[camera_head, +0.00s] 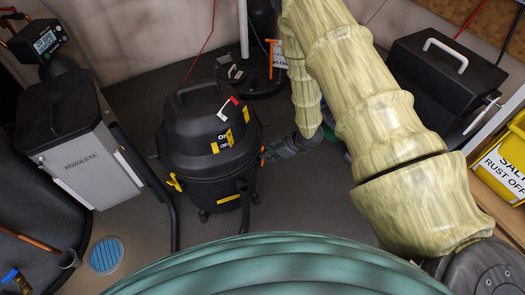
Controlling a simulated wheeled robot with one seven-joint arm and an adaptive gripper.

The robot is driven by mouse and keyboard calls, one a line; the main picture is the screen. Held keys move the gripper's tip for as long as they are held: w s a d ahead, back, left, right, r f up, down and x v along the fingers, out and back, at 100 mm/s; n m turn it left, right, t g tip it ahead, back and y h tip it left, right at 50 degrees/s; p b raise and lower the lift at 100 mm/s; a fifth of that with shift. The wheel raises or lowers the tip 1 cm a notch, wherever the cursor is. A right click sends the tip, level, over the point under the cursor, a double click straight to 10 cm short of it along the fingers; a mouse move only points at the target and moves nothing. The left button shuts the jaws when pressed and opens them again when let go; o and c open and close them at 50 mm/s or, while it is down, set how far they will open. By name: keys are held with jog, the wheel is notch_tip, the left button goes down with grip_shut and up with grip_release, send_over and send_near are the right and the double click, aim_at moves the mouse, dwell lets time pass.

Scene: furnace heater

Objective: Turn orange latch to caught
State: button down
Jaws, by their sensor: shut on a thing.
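A black shop vacuum (212,150) stands upright on the floor left of centre. My gripper (272,153) reaches in from the right at its right side, at the height of the seam between lid and drum. It is shut on the small orange latch (265,157) there, which is mostly hidden by the fingers. I cannot tell the latch's angle. Another yellow-orange latch (174,182) shows on the drum's left side, tilted outward.
A grey and black POZULETA unit (92,150) stands left of the vacuum. A round blue floor drain (106,255) lies in front of it. A black box with a white handle (440,75) and yellow salt bag (502,165) are at right.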

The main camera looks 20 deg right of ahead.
jog(key=shift+w+a+r, duration=0.2)
jog(key=shift+w+a, duration=0.1)
jog(key=shift+w, duration=0.15)
jog(key=shift+p, duration=0.3)
jog(key=c, duration=1.2)
grip_release()
jog(key=shift+a, duration=0.1)
jog(key=shift+s, duration=0.15)
jog(key=v, duration=1.2)
